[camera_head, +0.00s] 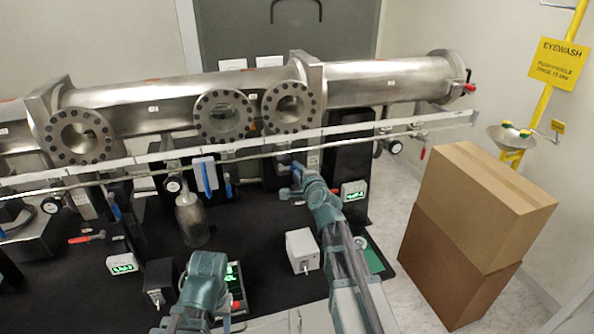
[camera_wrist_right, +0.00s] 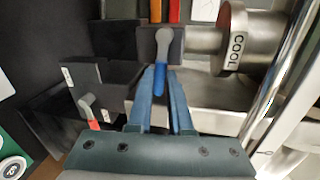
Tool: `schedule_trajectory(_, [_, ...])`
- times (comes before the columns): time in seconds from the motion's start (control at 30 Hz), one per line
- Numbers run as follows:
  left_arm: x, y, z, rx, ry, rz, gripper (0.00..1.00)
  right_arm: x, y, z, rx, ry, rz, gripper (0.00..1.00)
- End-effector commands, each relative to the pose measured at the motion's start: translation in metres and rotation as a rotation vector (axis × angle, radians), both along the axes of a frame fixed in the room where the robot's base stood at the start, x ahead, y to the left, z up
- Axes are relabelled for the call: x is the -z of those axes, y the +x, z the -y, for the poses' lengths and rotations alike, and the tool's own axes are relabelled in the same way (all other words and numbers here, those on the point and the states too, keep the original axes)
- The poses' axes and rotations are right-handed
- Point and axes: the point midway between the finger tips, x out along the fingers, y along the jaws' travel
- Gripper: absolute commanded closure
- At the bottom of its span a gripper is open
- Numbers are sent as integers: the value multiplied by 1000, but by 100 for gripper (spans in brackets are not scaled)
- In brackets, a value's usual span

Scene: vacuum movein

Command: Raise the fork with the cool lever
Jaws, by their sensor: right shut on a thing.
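My right gripper (camera_head: 296,170) reaches up to the front of the apparatus, below the right-hand round window. In the right wrist view my right gripper (camera_wrist_right: 160,100) is shut on the cool lever (camera_wrist_right: 161,82), a grey lever with a blue grip. The lever's grip hangs downward between the two blue fingers. A metal cylinder labelled COOL (camera_wrist_right: 236,50) sits just right of the lever. I cannot make out the fork in either view. My left arm shows at the bottom of the head view, but its fingers are not visible.
A long metal tube (camera_head: 385,80) with round flanged windows (camera_head: 222,115) runs across the back. A rail (camera_head: 420,123) crosses in front of it. Stacked cardboard boxes (camera_head: 490,205) stand at right, near a yellow eyewash post (camera_head: 560,65). A grey box (camera_head: 302,250) lies beside my right arm.

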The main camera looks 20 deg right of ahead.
Motion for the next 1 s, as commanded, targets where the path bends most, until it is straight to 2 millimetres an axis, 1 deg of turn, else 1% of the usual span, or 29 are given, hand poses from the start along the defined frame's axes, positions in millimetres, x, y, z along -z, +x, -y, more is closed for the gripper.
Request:
schedule_trajectory(0.03, [-3, 0, 0, 0, 0, 0, 48, -3, 0, -1, -1, -29, -1, 100])
schedule_trajectory(0.2, [-7, 0, 0, -1, 0, 0, 48, -6, 0, -1, -1, -114, -1, 100])
schedule_trajectory(0.4, [-9, 0, 0, -2, 0, 0, 48, -9, 0, -1, -1, -173, 0, 100])
schedule_trajectory(0.97, [-10, 0, 0, -2, 0, 0, 48, -11, 1, 0, 2, -197, 4, 100])
schedule_trajectory(1.0, [-11, 0, 0, -2, 0, 0, 48, -11, 1, 0, 2, -197, 4, 77])
